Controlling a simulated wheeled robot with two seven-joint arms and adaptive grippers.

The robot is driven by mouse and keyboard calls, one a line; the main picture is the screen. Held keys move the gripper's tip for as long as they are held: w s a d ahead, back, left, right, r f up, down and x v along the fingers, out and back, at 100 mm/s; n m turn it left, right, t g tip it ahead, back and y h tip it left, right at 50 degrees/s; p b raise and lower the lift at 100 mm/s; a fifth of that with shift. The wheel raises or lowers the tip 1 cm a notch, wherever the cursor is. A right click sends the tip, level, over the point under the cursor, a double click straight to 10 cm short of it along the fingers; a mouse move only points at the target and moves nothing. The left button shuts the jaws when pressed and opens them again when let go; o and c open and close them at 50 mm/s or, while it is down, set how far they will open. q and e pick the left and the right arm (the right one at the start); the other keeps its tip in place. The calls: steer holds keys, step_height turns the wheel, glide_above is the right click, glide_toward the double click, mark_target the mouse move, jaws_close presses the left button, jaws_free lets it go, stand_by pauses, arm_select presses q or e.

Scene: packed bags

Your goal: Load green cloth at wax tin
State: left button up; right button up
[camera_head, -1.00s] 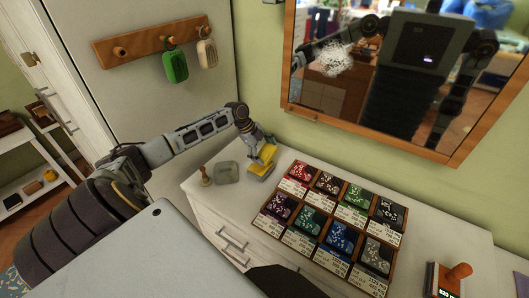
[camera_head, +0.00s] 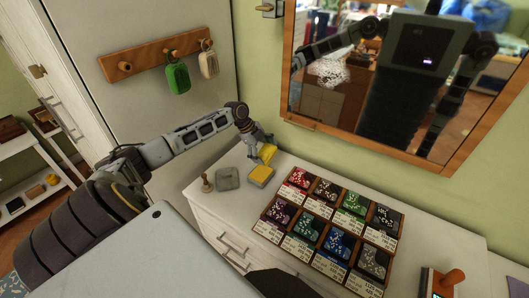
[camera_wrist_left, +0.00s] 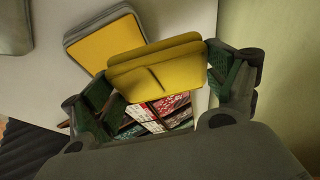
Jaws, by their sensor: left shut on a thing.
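A square tin with a grey rim and a yellow top face (camera_head: 261,175), which looks like the wax tin, lies on the white cabinet top. It also shows in the left wrist view (camera_wrist_left: 104,42). My left gripper (camera_head: 262,147) is shut on a yellow pad (camera_wrist_left: 157,70), held just behind the tin; in the head view they look apart. The pad (camera_head: 267,153) shows no green. My right gripper is not in view.
A grey square block (camera_head: 228,178) and a small wooden-handled stamp (camera_head: 206,182) stand left of the tin. Green (camera_head: 177,77) and cream (camera_head: 208,63) tags hang from pegs. A framed mirror (camera_head: 380,75) is on the wall. Another wooden-handled item (camera_head: 452,279) is at front right.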

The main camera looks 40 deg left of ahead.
arm_select(q)
steer(key=shift+r+p, duration=0.55)
steer(key=shift+r, duration=0.2)
steer(key=shift+r+p, duration=0.3)
steer(key=shift+r, duration=0.3)
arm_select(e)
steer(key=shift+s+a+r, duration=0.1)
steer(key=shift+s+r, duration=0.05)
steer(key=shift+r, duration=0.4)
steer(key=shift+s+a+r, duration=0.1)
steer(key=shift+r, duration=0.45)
